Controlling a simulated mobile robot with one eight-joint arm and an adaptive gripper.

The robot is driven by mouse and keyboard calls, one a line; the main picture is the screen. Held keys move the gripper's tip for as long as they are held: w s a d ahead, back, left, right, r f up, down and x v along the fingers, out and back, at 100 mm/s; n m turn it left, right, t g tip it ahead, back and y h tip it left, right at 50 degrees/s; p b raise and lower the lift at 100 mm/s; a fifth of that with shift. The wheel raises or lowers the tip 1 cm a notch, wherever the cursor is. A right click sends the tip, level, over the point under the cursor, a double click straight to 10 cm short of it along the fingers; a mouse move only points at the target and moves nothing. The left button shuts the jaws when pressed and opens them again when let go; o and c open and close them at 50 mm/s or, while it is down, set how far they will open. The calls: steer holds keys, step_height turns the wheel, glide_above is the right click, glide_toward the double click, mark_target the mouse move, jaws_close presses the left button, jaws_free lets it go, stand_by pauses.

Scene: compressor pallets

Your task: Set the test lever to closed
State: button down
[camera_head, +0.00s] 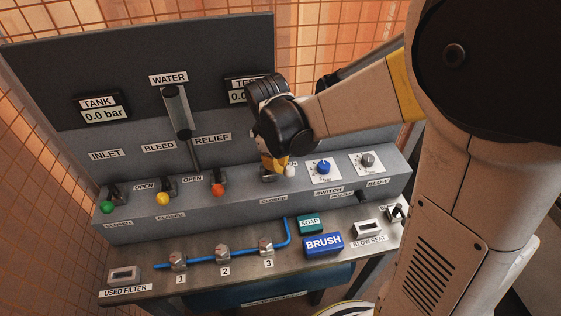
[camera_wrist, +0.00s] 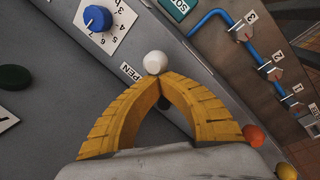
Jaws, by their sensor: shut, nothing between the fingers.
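The test lever's white ball knob (camera_head: 290,171) is on the sloped panel, right of the orange knob. It sits close to a partly hidden OPEN label, above and right of a CLOSED label (camera_head: 272,199). In the wrist view the white knob (camera_wrist: 155,62) is right at the tips of my yellow fingers, beside the partly covered OPEN label (camera_wrist: 130,73). My gripper (camera_head: 276,166) is shut and empty at the lever. Its fingertips (camera_wrist: 157,78) meet just below the knob in the wrist picture. Whether they touch the knob or stem cannot be told; the stem is mostly hidden.
Green (camera_head: 107,207), yellow (camera_head: 162,198) and orange (camera_head: 217,190) levers stand to the left. A blue dial (camera_head: 323,167) and a grey dial (camera_head: 367,160) are close on the right. Soap (camera_head: 310,224) and brush (camera_head: 323,243) blocks lie on the bench below.

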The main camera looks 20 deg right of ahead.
steer(key=m, duration=0.2)
steer(key=a+m, duration=0.1)
steer(key=m+g, duration=0.1)
steer(key=m, duration=0.1)
steer(key=shift+s+a+m+h, duration=0.25)
steer(key=shift+s+m+h, duration=0.05)
steer(key=shift+s, duration=0.1)
steer(key=shift+a+m+g, duration=0.25)
steer(key=shift+a+m, duration=0.15)
steer(key=shift+m, duration=0.85)
steer(key=shift+a+m+g, duration=0.25)
steer(key=shift+a+m, duration=0.15)
steer(key=shift+m, duration=0.85)
steer(key=c, duration=1.5)
jaws_free()
steer(key=shift+c, duration=0.2)
step_height(320, 180, up, 12)
steer(key=a, duration=0.2)
steer(key=shift+w+a, duration=0.15)
steer(key=shift+a, duration=0.05)
